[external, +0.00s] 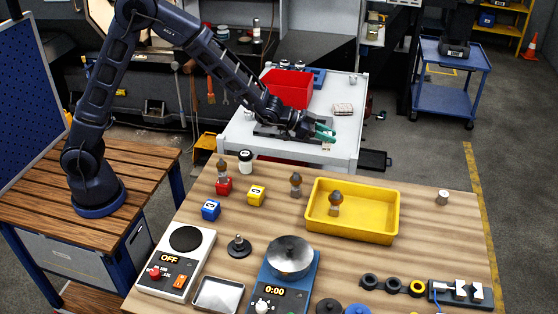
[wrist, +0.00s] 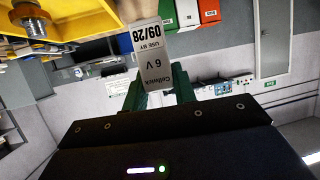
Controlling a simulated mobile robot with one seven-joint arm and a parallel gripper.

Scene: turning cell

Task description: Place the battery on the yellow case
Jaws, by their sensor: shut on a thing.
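My gripper (external: 325,132) has green fingers and is over or near the white cart, behind the wooden table. In the wrist view, my gripper (wrist: 158,92) is shut on a pale battery (wrist: 151,58) labelled "6 V" and "USE BY 09/28". The battery sticks out beyond the fingertips; in the external view it is too small to make out surely. A yellow case (external: 385,234), an open shallow tray, stands on the wooden table, in front of and apart from my gripper. A yellow surface (wrist: 75,28) shows at the wrist view's upper left.
A red bin (external: 288,90) is on the cart (external: 345,122).

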